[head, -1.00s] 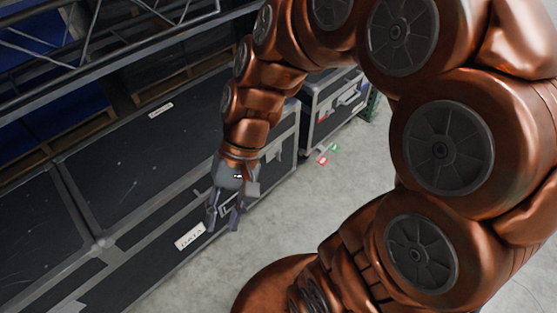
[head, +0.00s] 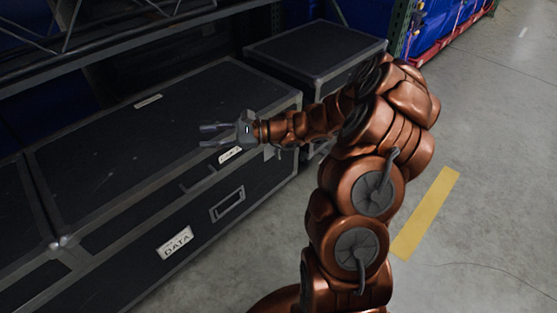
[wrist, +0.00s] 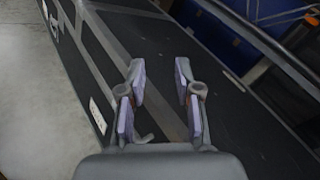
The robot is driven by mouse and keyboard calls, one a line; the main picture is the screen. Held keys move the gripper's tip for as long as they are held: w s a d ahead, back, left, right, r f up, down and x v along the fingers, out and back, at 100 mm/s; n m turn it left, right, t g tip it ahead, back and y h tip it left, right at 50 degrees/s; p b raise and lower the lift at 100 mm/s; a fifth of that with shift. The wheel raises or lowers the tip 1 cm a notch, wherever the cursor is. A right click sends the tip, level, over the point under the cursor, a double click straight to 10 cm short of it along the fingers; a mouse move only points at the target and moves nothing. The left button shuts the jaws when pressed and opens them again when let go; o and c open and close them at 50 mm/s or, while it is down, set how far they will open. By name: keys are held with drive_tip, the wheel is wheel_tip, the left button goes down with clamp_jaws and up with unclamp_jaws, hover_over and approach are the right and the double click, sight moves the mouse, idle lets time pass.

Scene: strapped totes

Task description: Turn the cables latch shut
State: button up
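My gripper (head: 206,136) is open and empty. In the head view it points left, over the front part of the lid of a long black case (head: 135,127). In the wrist view its two fingers (wrist: 160,72) stand apart over the dark lid and its grey edge strip. A small dark lever (head: 197,184), possibly a latch, is at the case's front upper edge, below the fingers and apart from them. A white label (head: 229,155) sits right of it near the wrist; I cannot read it surely. No latch is clearly marked cables.
The case front has a DATA label (head: 175,243) and a framed handle (head: 227,203). A smaller black case (head: 315,52) stands behind to the right. A metal truss (head: 110,32) hangs over the back left. Open concrete floor (head: 480,170) lies to the right.

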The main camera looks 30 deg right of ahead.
drive_tip(key=w+d+f+m+t+h+b, duration=0.25)
drive_tip(key=w+d+f+m+t, duration=0.2)
drive_tip(key=d+f, duration=0.35)
drive_tip(key=m+t+h+b, duration=0.5)
drive_tip(key=m+h+b, duration=0.2)
drive_tip(key=m+h, duration=0.3)
approach(280, 151)
drive_tip(key=w+y, duration=0.1)
drive_tip(key=w, duration=0.3)
drive_tip(key=shift+w+f+m+g, duration=0.15)
drive_tip(key=shift+f+m+g, duration=0.1)
drive_tip(key=shift+m, duration=0.1)
drive_tip(key=shift+b+x, duration=1.2)
drive_tip(key=shift+x, duration=2.25)
drive_tip(key=shift+r, duration=0.2)
drive_tip(key=shift+c, duration=0.4)
clamp_jaws()
